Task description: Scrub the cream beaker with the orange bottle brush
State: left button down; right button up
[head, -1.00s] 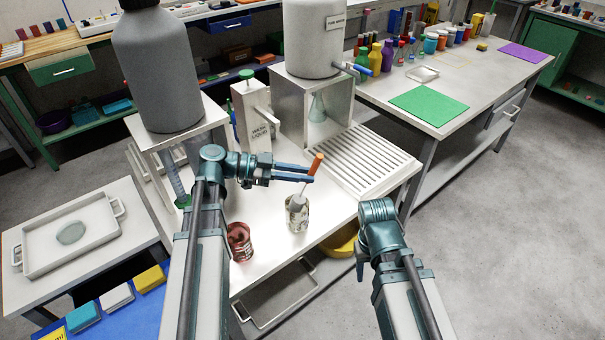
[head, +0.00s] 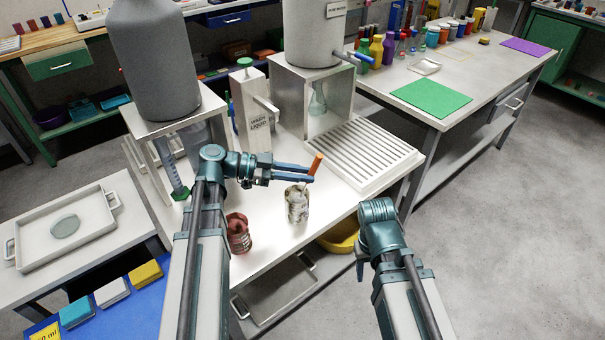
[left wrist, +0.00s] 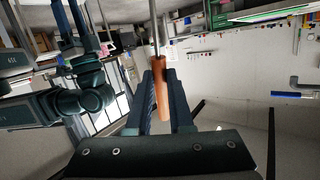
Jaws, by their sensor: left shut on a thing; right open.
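The cream beaker (head: 297,208), with dark markings, stands upright near the front edge of the white bench. My left gripper (head: 308,176) is shut on the orange handle of the bottle brush (head: 316,163), just above and right of the beaker. The brush's pale lower part reaches down into the beaker mouth; its tip is hidden inside. In the left wrist view the orange handle (left wrist: 162,92) lies between the fingers (left wrist: 163,95). My right gripper (left wrist: 75,22) is open and empty, with its fingers apart at the upper left; in the head view it is mostly hidden.
A red beaker (head: 238,234) stands left of the cream one. Behind are the wash-liquid dispenser (head: 253,115), a water tank (head: 311,35) on its stand and a ribbed drying rack (head: 365,158). A yellow basin (head: 340,236) sits below the bench edge.

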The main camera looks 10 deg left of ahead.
pick_arm(q)
jog(key=shift+f+b, duration=0.85)
dwell(0.6)
